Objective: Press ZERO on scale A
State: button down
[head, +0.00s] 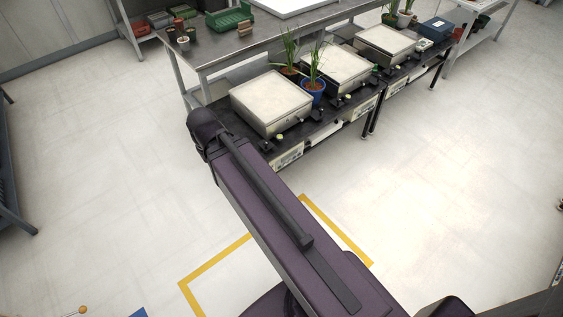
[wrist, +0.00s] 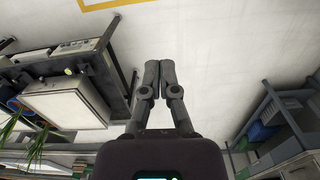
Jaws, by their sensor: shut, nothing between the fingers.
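Three white-topped scales stand in a row on a low black bench: a near one (head: 270,100), a middle one (head: 338,66) and a far one (head: 386,42). Small pale knobs or buttons lie along their front edge, such as one by the near scale (head: 278,137). Labels are too small to read, so I cannot tell which is scale A. In the wrist view my gripper (wrist: 159,66) is shut and empty over bare floor. A scale's pale plate (wrist: 68,103) lies to its left, apart from it. My gripper does not show in the head view.
A plant in a blue pot (head: 313,88) stands by the near and middle scales. A grey steel table (head: 220,52) with trays and pots stands behind the bench. A blue box (head: 435,29) sits at its far end.

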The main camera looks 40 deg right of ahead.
jog(key=shift+w, duration=0.35)
jog(key=shift+d, duration=0.1)
jog(key=shift+w+f, duration=0.1)
jog(key=w+d+f+m+t+y+b, duration=0.1)
jog(key=w+d+f+b, duration=0.2)
jog(key=d+f+b, duration=0.55)
jog(key=w+d+f+m+t+b, duration=0.15)
jog(key=w+d+f+b, duration=0.25)
jog(key=f+b, duration=0.9)
jog(key=w+d+f+m+t+y+b, duration=0.1)
jog(key=w+d+f+t+b, duration=0.15)
jog(key=d+f+b, duration=0.65)
jog(key=w+d+f+m+t+h+b, duration=0.1)
jog(key=d+f+m+t+b, duration=0.3)
jog(key=d+f+b, duration=1.8)
jog(key=shift+d+f+h+b, duration=0.55)
jog(key=shift+f+b, duration=1)
jog(key=shift+b, duration=2.8)
jog(key=shift+w+a, duration=0.15)
jog(key=shift+w, duration=0.05)
